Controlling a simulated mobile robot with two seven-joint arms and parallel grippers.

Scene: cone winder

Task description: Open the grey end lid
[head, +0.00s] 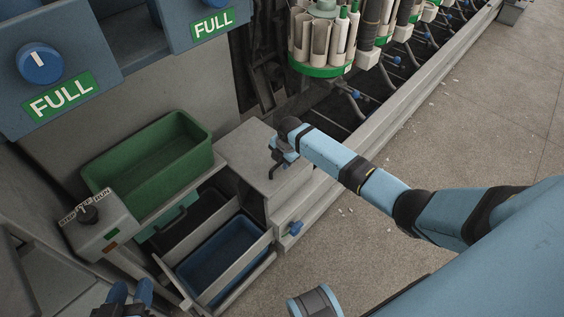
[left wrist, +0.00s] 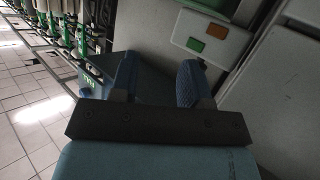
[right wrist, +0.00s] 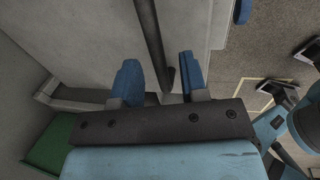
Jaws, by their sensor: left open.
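The grey end lid (head: 254,150) appears to be the flat grey top of the end housing, and it looks shut. A dark bar handle (head: 279,176) shows at its right side. My right gripper (head: 281,158) is over this handle. In the right wrist view the dark bar (right wrist: 152,45) runs between the two blue fingers, with gaps on both sides; the gripper (right wrist: 160,78) is open. My left gripper (head: 131,291) is open and empty at the bottom left, near the control box; its spread fingers also show in the left wrist view (left wrist: 157,80).
A green bin (head: 150,165) and a blue bin (head: 222,258) stand left of the housing. A control box (head: 100,225) with a knob is beside them. A blue knob (head: 295,228) sticks out low on the housing. The floor (head: 455,120) to the right is mostly clear.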

